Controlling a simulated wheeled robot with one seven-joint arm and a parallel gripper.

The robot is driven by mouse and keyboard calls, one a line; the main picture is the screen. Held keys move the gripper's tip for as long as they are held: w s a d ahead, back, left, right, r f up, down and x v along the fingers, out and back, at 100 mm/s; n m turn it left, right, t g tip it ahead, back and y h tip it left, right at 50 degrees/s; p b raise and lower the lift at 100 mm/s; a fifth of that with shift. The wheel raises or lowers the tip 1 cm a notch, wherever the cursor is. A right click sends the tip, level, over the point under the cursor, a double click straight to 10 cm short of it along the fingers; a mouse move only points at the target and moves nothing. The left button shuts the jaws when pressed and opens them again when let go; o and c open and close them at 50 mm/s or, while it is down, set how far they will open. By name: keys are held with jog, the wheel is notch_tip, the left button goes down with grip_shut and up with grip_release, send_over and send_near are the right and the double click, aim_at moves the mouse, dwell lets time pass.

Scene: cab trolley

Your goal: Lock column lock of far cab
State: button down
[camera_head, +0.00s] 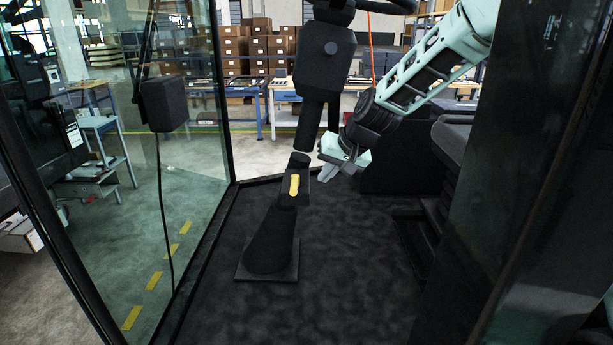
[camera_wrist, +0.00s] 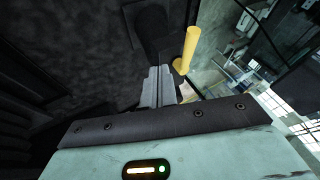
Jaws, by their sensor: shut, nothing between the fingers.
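The column lock is a short yellow lever (camera_head: 295,185) on a dark block partway up the black steering column (camera_head: 271,235). In the head view it looks roughly upright, facing the camera. In the wrist view the yellow lever (camera_wrist: 188,48) stands just right of and beyond my fingertips. My gripper (camera_head: 325,176) is to the right of the lever in the head view, at about its height, with its grey fingers pointing toward the column. The fingers (camera_wrist: 158,72) are together and empty. They look apart from the lever, though the exact gap is hard to tell.
The upper column and steering wheel (camera_head: 326,60) rise above the lever, close to my wrist. A glass pane (camera_head: 190,130) closes the left side. A dark seat (camera_head: 455,140) is at right, and a black pillar (camera_head: 545,130) stands nearer. The dark cab floor (camera_head: 345,270) is clear.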

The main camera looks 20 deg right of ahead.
aim_at(294, 186)
jog(key=shift+w+a+f+p, duration=0.35)
jog(key=shift+a+f+p, duration=0.1)
jog(key=shift+a, duration=0.3)
jog(key=shift+w+a+f+p, duration=0.4)
jog(key=shift+a+f+p, duration=0.1)
jog(key=shift+a, duration=0.2)
jog(key=shift+w+a+f+p, duration=0.35)
jog(key=shift+a+f+p, duration=0.1)
jog(key=shift+a, duration=0.3)
